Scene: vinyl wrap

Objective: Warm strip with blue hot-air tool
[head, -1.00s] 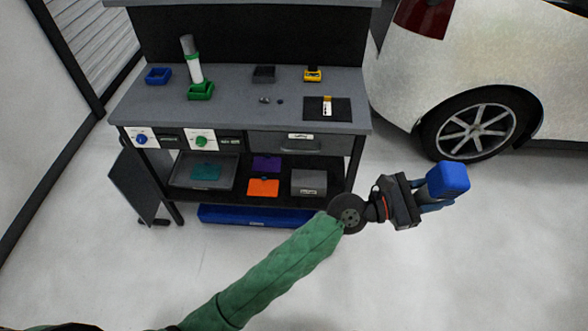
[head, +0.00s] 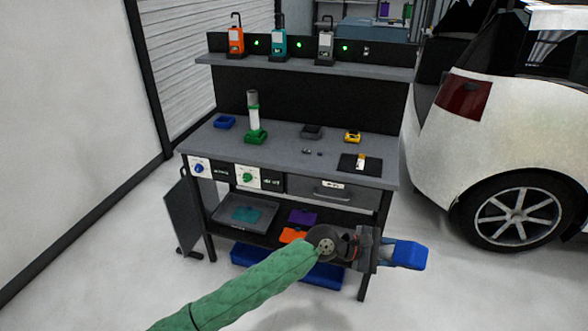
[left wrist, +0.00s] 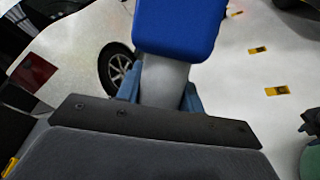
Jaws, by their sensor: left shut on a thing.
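My left gripper (head: 386,252) is shut on the blue hot-air tool (head: 409,255), held in front of the bench's lower right. In the left wrist view, the tool's blue end (left wrist: 175,28) points away and its grey body (left wrist: 165,84) sits between the blue fingers. A small white and yellow piece, possibly the strip (head: 361,160), lies on a black mat (head: 347,163) on the bench. Yellow patches (left wrist: 277,91) show on a pale surface in the left wrist view; I cannot tell what they are.
The bench (head: 290,150) carries an empty-looking blue holder (head: 225,122) and a green holder (head: 256,137) with an upright grey-white tool (head: 253,108). A white car (head: 450,130) stands right.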

